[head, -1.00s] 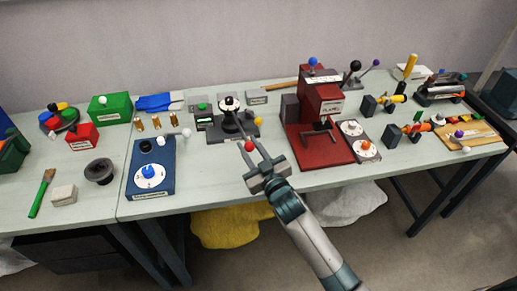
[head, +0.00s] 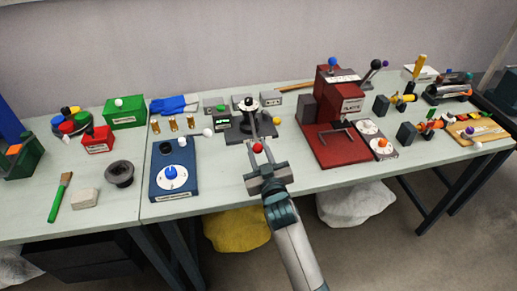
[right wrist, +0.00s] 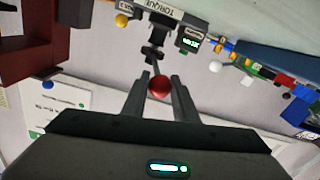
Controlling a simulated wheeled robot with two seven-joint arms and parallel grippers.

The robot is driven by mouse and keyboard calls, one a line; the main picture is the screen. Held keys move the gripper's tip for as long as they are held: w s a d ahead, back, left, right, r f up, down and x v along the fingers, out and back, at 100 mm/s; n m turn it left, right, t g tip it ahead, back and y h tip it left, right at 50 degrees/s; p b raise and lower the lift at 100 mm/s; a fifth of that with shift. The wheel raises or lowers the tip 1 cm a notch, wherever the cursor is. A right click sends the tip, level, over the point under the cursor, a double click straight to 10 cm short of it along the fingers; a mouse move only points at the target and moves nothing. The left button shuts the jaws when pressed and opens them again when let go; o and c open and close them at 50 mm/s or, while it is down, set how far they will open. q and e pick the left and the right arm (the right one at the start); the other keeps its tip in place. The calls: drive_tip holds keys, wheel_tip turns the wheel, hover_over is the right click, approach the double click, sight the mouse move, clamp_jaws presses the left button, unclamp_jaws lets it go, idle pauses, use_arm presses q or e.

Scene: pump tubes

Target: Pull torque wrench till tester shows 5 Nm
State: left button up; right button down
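The torque wrench (head: 255,124) is a dark bar with a red ball (head: 257,148) at its near end. It runs from the black hub of the dark tester (head: 236,134) toward me. The tester has a small green-lit display (head: 222,121), also seen in the right wrist view (right wrist: 190,43); its number is too small to read. My right gripper (head: 262,153) is at the ball end. My left gripper is not in view.
A yellow ball (head: 276,121) stands at the tester's right. A red press (head: 334,110) is to the right, a blue box with a dial (head: 173,192) to the left. A white ball (head: 208,132) is near the tester's left.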

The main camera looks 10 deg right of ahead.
drive_tip(key=c, duration=1.5)
unclamp_jaws()
drive_tip(key=shift+a, duration=0.1)
drive_tip(key=shift+c, duration=0.2)
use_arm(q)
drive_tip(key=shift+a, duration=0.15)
use_arm(e)
drive_tip(key=shift+o, duration=0.5)
drive_tip(key=shift+a, duration=0.1)
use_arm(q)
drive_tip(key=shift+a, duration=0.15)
